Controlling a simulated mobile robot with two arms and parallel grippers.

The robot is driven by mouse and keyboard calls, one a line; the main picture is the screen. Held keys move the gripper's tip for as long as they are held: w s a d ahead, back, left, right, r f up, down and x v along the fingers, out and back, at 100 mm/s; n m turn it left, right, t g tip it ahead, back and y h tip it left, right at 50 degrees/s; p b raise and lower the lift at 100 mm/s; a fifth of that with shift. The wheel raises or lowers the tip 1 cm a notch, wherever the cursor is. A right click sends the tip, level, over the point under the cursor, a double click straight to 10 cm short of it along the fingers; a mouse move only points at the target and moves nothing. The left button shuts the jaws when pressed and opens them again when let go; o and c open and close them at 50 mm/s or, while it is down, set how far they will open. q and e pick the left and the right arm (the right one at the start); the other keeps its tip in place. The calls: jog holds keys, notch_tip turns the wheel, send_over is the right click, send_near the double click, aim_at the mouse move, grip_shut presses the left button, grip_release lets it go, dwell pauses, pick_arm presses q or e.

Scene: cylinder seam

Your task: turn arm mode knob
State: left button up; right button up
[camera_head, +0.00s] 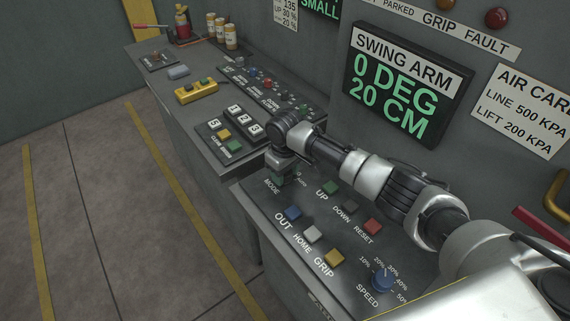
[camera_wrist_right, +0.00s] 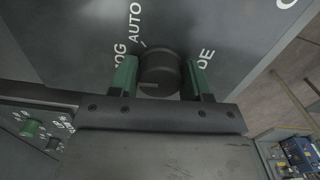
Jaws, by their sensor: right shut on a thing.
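The arm mode knob (camera_wrist_right: 158,68) is a dark round knob on the grey panel, with AUTO, a partly cut-off JOG and a partly hidden MODE printed around it in the right wrist view. My right gripper (camera_wrist_right: 161,78) has one green-padded finger on each side of the knob and is shut on it. In the head view my right gripper (camera_head: 279,178) points down at the panel beside the MODE label, and it hides the knob there. A faint light mark shows on the knob's face; its exact setting is hard to tell. My left gripper is not in view.
The panel also carries UP (camera_head: 329,187), DOWN, RESET (camera_head: 373,226), OUT (camera_head: 293,212), HOME and GRIP (camera_head: 334,257) buttons and a blue SPEED knob (camera_head: 382,279). A display (camera_head: 405,85) reads swing arm 0 DEG, 20 CM. A lower console with a numbered block (camera_head: 237,122) stands beyond.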

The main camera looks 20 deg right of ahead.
jog(key=shift+m+p, duration=0.45)
jog(key=shift+m, duration=0.15)
jog(key=o, duration=0.9)
notch_tip(320, 180, up, 11)
jog(key=shift+f+b, duration=0.1)
jog(key=shift+b, duration=0.75)
